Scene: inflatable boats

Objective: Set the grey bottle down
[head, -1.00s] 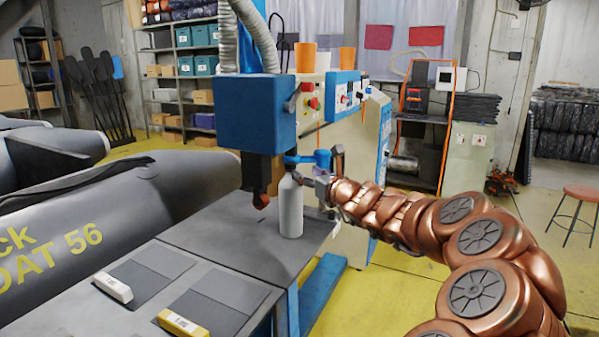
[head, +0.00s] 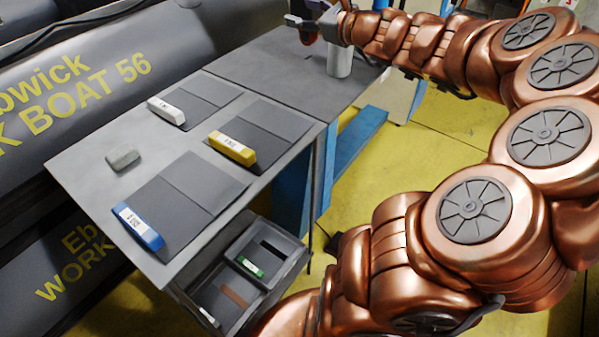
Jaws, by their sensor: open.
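The grey bottle (head: 340,61) stands upright at the far right end of the grey table (head: 300,62), near its edge. My gripper (head: 331,22) is at the bottle's upper part, near the top edge of the head view. It is open, and my arm reaches in from the right. The bottle's upper part is hidden behind the gripper, and I cannot tell whether the fingers touch it.
Dark sheets with white (head: 166,110), yellow (head: 232,148) and blue (head: 137,227) blocks and a grey lump (head: 123,158) lie on the near table. Below is an open drawer (head: 222,285).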

